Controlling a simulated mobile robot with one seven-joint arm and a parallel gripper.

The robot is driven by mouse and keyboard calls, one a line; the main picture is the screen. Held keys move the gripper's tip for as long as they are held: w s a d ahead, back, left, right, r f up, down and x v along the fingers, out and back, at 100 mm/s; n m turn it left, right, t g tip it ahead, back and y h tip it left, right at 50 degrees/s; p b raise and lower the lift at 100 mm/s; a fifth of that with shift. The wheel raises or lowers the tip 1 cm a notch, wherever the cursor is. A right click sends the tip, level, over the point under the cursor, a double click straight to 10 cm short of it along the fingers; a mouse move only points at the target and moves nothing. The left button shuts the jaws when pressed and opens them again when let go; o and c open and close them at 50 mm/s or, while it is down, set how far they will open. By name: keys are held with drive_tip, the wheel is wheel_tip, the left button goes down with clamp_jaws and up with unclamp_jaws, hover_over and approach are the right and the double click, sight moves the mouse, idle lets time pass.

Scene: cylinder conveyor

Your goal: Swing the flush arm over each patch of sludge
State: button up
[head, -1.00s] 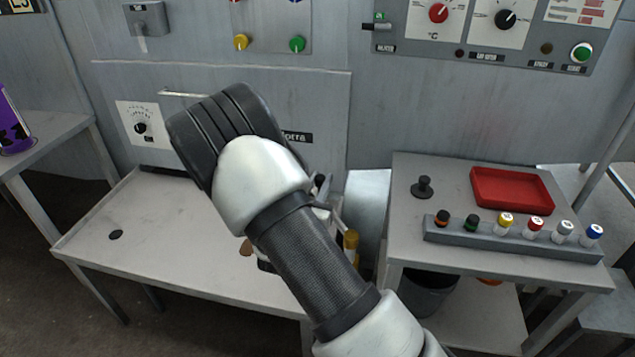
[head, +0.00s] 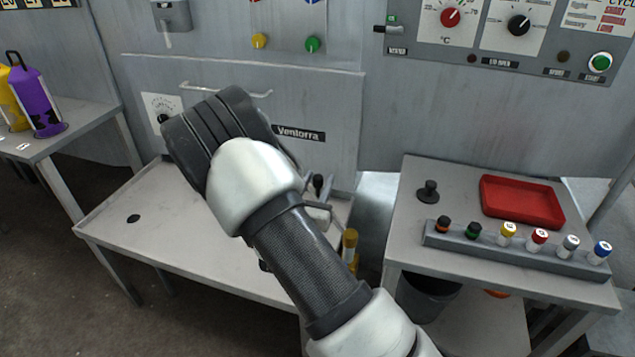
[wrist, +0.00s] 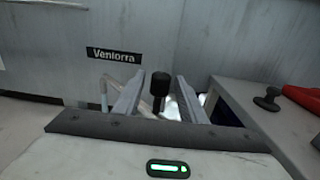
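My gripper (wrist: 159,77) is open in the wrist view, with its two grey fingers spread apart. A black knob (wrist: 161,87) on a thin stem shows between the fingers, with a gap on each side; I cannot tell how far beyond the fingertips it is. The knob also shows in the head view (head: 318,181), just right of my wrist. I cannot make out the rest of the flush arm behind my arm. The pale tray table (head: 160,240) has a dark round spot (head: 133,219) at its left. No sludge patch shows clearly; my arm covers the tray's middle.
A side table (head: 420,215) on the right holds a red tray (head: 520,202), a black knob-shaped piece (head: 428,191) and a rack (head: 510,252) of several capped vials. A yellow-capped item (head: 350,242) stands beside my forearm. A purple bottle (head: 40,102) stands on the left table.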

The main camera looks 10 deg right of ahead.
drive_tip(key=shift+s, duration=0.1)
drive_tip(key=p+v, duration=0.2)
drive_tip(key=v, duration=1.5)
drive_tip(key=shift+r, duration=0.15)
idle(0.6)
